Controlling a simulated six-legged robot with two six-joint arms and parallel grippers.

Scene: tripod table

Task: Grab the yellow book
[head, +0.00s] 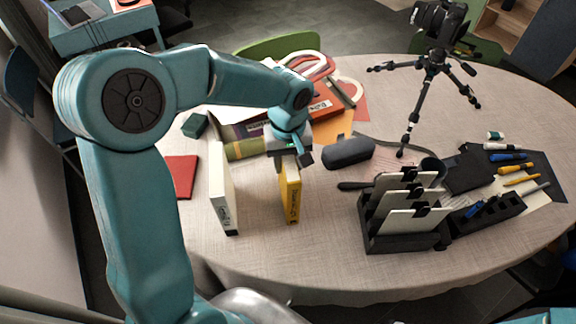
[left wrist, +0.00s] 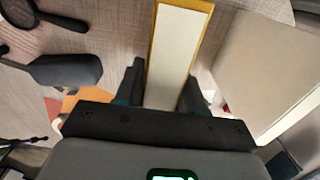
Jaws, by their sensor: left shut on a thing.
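The yellow book (head: 290,196) stands upright on the table in the head view, its spine facing me. My left gripper (head: 289,160) is above it, with its fingers at the book's top edge. In the left wrist view the book (left wrist: 178,45) shows white page edges between yellow covers, and it runs between the two fingers of my left gripper (left wrist: 166,88). The gripper is shut on the book. The book's lower end appears to rest on the table. My right gripper is not in view.
A white book (head: 222,190) stands upright just left of the yellow one. A dark case (head: 348,152) lies to the right, beside a magnifying glass. A black file holder (head: 372,236) and a small tripod (head: 430,75) stand farther right. The table (head: 290,270) is clear in front.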

